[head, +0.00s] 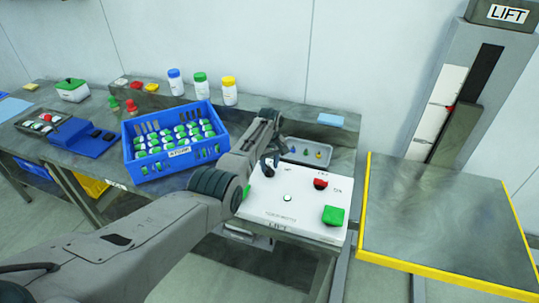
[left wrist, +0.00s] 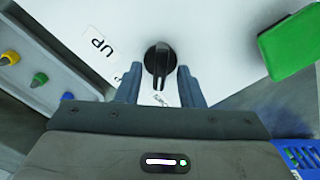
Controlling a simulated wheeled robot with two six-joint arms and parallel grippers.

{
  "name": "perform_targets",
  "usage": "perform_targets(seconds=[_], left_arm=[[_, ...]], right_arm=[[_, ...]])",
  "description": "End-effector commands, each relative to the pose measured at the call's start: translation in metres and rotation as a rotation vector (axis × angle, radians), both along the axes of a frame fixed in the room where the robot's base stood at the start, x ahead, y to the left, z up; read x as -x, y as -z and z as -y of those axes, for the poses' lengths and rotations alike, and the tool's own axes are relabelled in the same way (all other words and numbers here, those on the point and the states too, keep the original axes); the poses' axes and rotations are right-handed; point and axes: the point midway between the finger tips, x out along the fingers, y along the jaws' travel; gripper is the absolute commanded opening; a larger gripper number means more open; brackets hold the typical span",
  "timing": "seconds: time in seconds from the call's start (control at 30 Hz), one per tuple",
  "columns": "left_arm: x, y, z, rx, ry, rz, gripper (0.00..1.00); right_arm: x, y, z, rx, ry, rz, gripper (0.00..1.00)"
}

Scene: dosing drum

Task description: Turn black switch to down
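The black switch (left wrist: 160,60) is a round knob with a raised bar, on the white panel (head: 302,219) marked LIFT. In the left wrist view its bar points toward the bottom of the picture, and a label reading UP (left wrist: 103,47) is to its left. My left gripper (left wrist: 159,84) is open, with one finger on each side of the bar and visible gaps between. In the head view the left gripper (head: 270,163) is low over the panel's far left part and partly hides the switch. Other lettering near the fingers is partly covered. My right gripper is not in view.
The panel also carries a red knob (head: 320,183), a green block (head: 334,215) and a small round button (head: 287,198). A grey tray (head: 318,159) lies behind it. A blue crate (head: 150,172) of bottles stands left. A yellow-edged lift platform (head: 440,220) is right.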

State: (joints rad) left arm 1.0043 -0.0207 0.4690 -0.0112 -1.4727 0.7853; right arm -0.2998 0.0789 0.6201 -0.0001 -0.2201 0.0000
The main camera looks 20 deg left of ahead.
Motion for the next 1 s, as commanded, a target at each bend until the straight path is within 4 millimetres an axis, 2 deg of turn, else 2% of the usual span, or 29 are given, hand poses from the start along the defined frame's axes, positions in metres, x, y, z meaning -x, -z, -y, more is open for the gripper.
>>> perform_targets(seconds=[0.13,0.4,0.53,0.7,1.0], left_arm=[[0.0,-0.021,0.0,0.0,0.0,0.004,0.35],[-0.001,-0.071,0.0,0.0,0.0,0.006,0.35],[-0.001,-0.089,0.0,0.0,0.0,0.003,0.35],[0.0,-0.101,0.0,0.0,0.0,0.001,0.35],[0.0,-0.102,0.0,0.0,0.0,0.001,0.35]], right_arm=[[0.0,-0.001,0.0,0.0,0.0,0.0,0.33],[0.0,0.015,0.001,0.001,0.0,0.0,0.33],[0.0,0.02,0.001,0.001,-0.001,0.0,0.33],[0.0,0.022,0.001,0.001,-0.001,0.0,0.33],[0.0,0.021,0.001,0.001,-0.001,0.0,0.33]])
